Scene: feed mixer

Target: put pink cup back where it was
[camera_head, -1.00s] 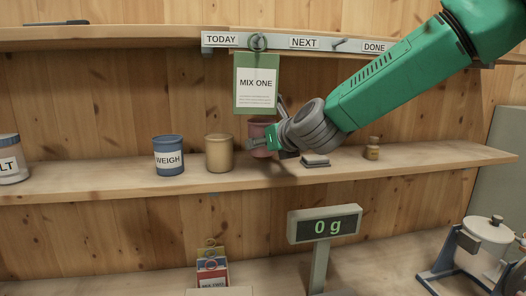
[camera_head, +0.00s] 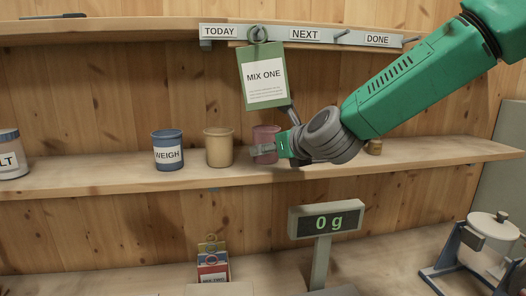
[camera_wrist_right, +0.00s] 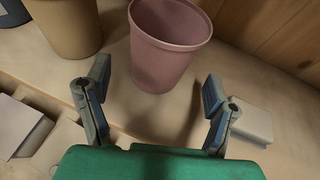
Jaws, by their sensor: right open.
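The pink cup (camera_head: 265,136) stands upright on the middle shelf, to the right of the tan cup (camera_head: 219,148). It is partly hidden by my right gripper (camera_head: 270,152) in the head view. In the right wrist view the pink cup (camera_wrist_right: 165,50) stands just beyond the fingertips. My right gripper (camera_wrist_right: 156,88) is open, with its fingers spread to either side in front of the cup and a gap between them and the cup. My left gripper is not in view.
A blue WEIGH cup (camera_head: 168,151) stands left of the tan cup. The MIX ONE card (camera_head: 264,78) hangs tilted from a peg just above my right wrist. A pale block (camera_wrist_right: 250,121) lies beside the right finger. The scale display (camera_head: 327,222) reads 0 g below.

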